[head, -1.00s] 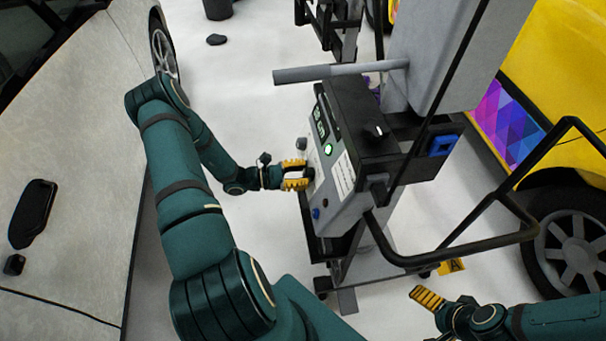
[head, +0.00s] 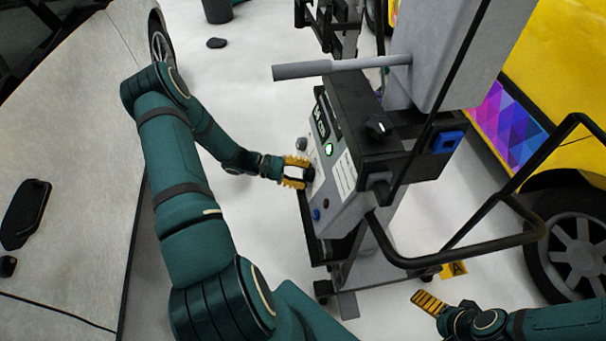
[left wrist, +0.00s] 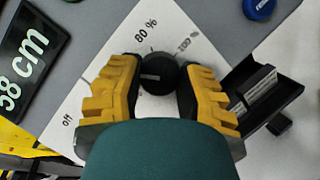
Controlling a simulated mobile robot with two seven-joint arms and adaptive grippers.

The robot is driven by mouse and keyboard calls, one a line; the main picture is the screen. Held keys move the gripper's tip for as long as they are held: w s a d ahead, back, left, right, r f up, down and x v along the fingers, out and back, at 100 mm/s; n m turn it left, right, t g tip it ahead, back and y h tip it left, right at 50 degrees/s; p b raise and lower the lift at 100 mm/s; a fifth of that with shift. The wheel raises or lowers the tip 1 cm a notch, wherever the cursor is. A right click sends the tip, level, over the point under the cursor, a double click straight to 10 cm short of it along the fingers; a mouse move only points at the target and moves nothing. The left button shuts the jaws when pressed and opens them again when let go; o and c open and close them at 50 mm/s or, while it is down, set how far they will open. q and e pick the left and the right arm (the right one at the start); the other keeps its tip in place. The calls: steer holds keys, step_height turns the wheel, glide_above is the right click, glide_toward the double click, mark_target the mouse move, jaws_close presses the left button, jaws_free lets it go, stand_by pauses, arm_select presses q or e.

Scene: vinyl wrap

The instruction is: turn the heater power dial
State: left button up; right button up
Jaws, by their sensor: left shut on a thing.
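The heater power dial (left wrist: 158,72) is a round black knob with a small pale mark, on a white scale plate in the left wrist view. The plate reads "off" at lower left, "80 %" near the top and a partly hidden "100" at upper right. My left gripper (head: 296,172) is shut on the dial, with one yellow ribbed finger on each side of it. In the head view the fingers hide part of the dial. The dial sits on the sloped grey control panel (head: 326,187). My right gripper (head: 432,303) is apart from the panel at lower right, partly turned away.
The panel carries a display (left wrist: 30,55) reading "38 cm", a green lit button (head: 328,149) and a blue button (head: 316,214). A grey handle (head: 300,70) sticks out above. A black frame bar (head: 440,258) loops right.

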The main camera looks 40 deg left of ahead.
arm_select(q)
steer(key=shift+d+m, duration=0.15)
steer(key=shift+m, duration=0.45)
steer(key=o, duration=1.3)
steer(key=shift+w, duration=0.1)
steer(key=shift+c, duration=0.2)
steer(key=v, duration=1.2)
